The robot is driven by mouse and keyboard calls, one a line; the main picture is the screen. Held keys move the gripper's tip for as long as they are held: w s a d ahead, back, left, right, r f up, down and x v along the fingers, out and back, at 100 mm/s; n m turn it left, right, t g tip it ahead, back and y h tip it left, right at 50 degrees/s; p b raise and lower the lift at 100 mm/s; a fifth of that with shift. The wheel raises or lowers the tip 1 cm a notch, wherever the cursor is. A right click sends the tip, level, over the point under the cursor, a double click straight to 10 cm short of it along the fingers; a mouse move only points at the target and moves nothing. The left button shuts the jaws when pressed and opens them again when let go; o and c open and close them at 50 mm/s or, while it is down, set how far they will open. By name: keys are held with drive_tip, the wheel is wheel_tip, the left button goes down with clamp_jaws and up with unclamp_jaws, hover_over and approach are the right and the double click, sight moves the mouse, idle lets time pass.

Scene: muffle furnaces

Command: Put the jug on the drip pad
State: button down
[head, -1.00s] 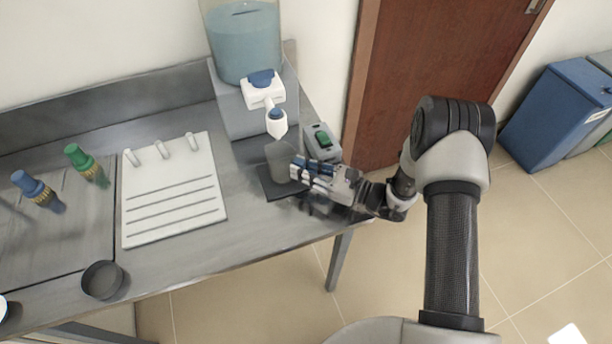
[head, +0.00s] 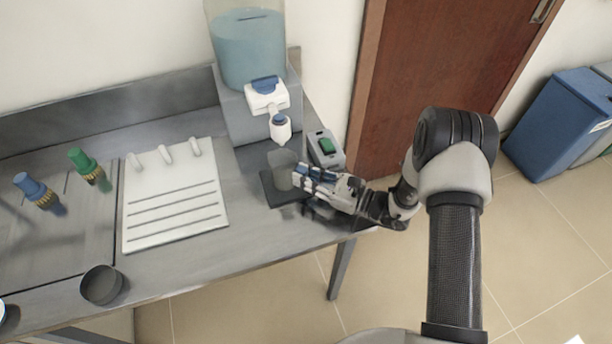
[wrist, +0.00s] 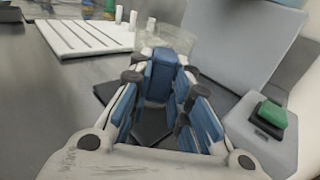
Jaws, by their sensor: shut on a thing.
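The jug (head: 280,167) is a small, see-through grey vessel. In the head view it is upright over the dark square drip pad (head: 272,196), below the dispenser's tap. I cannot tell whether its base touches the pad. My gripper (head: 301,177) reaches in from the right, low over the bench, and is shut on the jug's right side. In the wrist view the blue-padded fingers (wrist: 164,75) are in front, with the jug (wrist: 170,36) faint and clear beyond them. The fingers hide part of the jug and the pad.
The water dispenser (head: 247,112) stands behind the jug, its white tap (head: 280,128) close above. A grey box with a green switch (head: 326,146) is close to my gripper. A white grooved board (head: 174,215) lies left. A dark round cup (head: 101,284) stands near the front edge.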

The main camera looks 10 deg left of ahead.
drive_tip(key=shift+f, duration=0.15)
drive_tip(key=c, duration=1.4)
unclamp_jaws()
drive_tip(key=v, duration=1.2)
